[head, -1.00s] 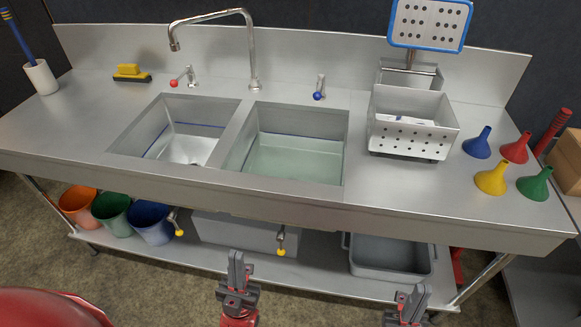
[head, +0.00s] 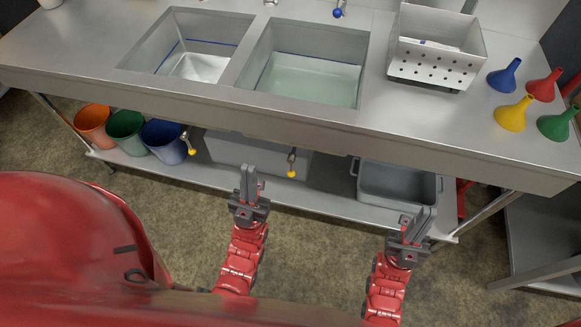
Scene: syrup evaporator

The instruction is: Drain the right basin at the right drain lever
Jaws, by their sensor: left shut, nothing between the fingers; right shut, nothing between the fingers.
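The right basin (head: 313,80) holds pale green water below a blue line on its wall. The left basin (head: 195,66) beside it looks empty, with a bright bottom. The right drain lever (head: 291,163) hangs under the counter below the right basin, with a yellow knob at its lower end. The left drain lever (head: 188,142) hangs further left, also with a yellow knob. My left gripper (head: 249,172) is shut and empty, to the left of the right lever in the picture and apart from it. My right gripper (head: 421,217) is shut and empty, further right, before the lower shelf.
Orange, green and blue buckets (head: 126,131) stand on the lower shelf at left. A grey tub (head: 398,186) sits at its right. A perforated box (head: 437,48) and several coloured funnels (head: 512,114) stand on the counter. The counter's front edge (head: 300,125) overhangs the levers.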

